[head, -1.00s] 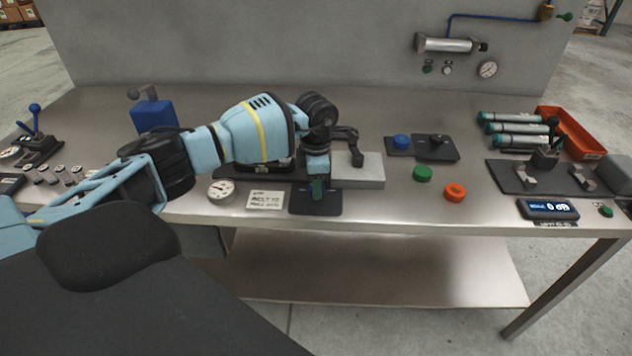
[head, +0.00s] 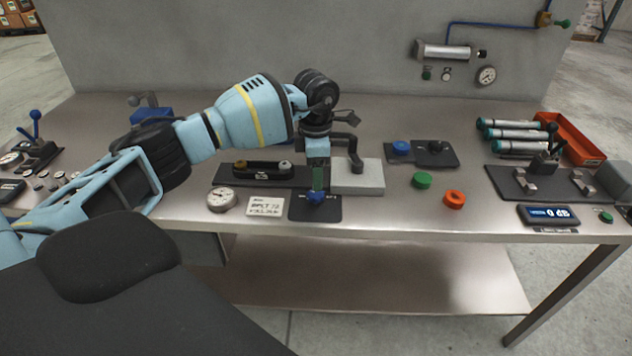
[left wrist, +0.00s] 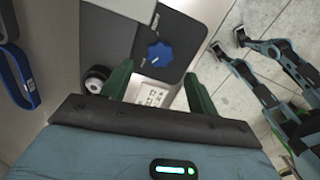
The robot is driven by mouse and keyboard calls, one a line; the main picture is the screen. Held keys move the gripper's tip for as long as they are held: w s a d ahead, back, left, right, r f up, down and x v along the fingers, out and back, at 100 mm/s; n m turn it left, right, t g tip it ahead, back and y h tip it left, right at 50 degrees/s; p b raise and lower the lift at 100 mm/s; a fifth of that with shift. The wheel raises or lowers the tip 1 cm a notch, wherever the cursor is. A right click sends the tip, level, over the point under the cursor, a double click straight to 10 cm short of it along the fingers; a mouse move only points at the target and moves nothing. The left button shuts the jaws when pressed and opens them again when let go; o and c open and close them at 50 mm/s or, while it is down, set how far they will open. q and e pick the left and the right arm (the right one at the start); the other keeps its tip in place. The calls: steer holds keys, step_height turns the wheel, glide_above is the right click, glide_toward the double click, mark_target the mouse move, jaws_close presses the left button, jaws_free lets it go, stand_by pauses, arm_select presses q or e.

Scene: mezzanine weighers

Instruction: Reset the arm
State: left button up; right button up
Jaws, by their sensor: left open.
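My left gripper (head: 319,180) comes in from the left and points down above the front middle of the steel bench. Its green fingers (left wrist: 158,88) are apart and empty in the left wrist view. Below it is a blue star-shaped knob (head: 316,197) on a dark plate (head: 300,210); the knob also shows beyond the fingers in the left wrist view (left wrist: 161,53). The gripper stands over the knob with its fingers not closed around it. My right gripper is not seen in the head view.
A grey block (head: 360,178) with a black crank stands right beside the gripper. A round gauge (head: 221,199) and a paper label (head: 265,206) lie to the left.

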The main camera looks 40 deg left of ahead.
arm_select(q)
steer(key=shift+r, duration=0.85)
